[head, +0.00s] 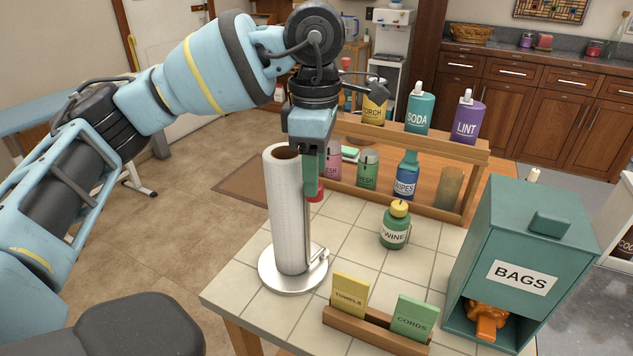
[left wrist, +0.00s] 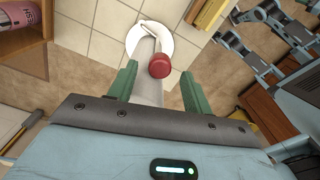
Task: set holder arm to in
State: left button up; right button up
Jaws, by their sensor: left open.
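The paper towel holder has a round metal base (head: 292,280) on the tiled counter and a white towel roll (head: 285,220) upright on it. The holder arm (head: 306,222) is a thin upright metal rod close along the roll's right side, with a red knob (head: 316,194) at its top. The knob also shows in the left wrist view (left wrist: 159,66). My left gripper (head: 312,188) points down at the knob, open. In the left wrist view its green fingers (left wrist: 157,85) stand on either side of the knob, with gaps. My right gripper is not in view.
A green bags dispenser (head: 520,265) stands at the right. A wooden card box (head: 375,330) is at the front edge, and a twine bottle (head: 396,228) stands behind it. A wooden shelf (head: 470,150) with several bottles lines the back. Bare tiles lie around the holder.

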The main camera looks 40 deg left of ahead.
pick_arm(q)
jog(key=shift+f, duration=1.35)
jog(key=shift+c, duration=0.3)
